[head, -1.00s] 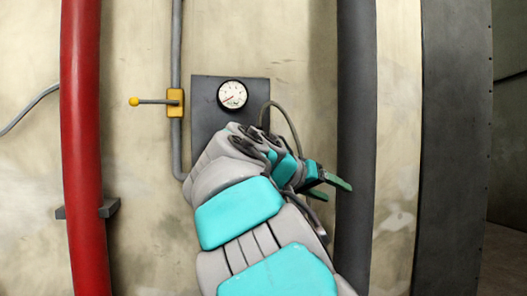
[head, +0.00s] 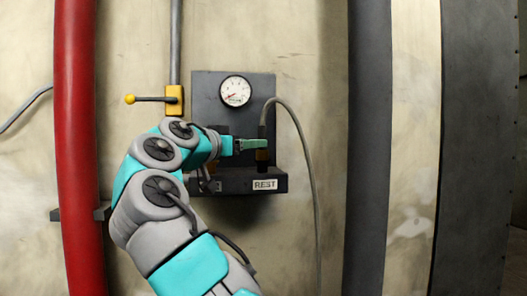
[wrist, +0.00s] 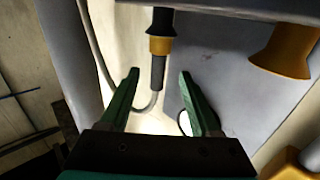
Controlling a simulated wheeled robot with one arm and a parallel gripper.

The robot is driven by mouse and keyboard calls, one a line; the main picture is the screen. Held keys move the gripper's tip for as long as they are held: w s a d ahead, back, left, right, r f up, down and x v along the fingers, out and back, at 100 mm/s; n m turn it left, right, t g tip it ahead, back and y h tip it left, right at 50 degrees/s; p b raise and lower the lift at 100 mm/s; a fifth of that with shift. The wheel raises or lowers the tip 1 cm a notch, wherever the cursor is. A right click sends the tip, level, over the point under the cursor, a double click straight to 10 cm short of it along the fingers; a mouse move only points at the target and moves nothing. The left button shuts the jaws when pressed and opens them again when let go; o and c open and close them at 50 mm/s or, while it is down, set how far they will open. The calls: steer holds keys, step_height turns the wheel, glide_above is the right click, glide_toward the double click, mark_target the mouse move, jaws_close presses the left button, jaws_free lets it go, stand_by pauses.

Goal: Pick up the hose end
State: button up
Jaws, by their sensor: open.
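The hose end (head: 262,132) stands upright at the right of a dark shelf (head: 235,184) labelled REST, its grey hose arching over and down to the right. In the wrist view the hose end (wrist: 159,45) shows a black tip, a yellow collar and a dark grip. My gripper (head: 252,145) is open and reaches in from the left, its green fingers overlapping the hose end in the head view. In the wrist view my gripper (wrist: 159,76) has the dark grip in line with the gap between its fingertips. Contact cannot be told.
A pressure gauge (head: 235,91) sits on the grey backplate above the shelf. A yellow valve with a lever (head: 174,100) is on the pipe at left. A yellow flared piece (wrist: 284,52) stands beside the hose end. A red pipe (head: 78,150) and a dark column (head: 368,150) flank the area.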

mark_target(262, 150)
steer(key=p+x, duration=0.1)
steer(key=x, duration=0.5)
steer(key=shift+f, duration=0.15)
steer(key=shift+d, duration=0.1)
jaws_close()
stand_by(0.5)
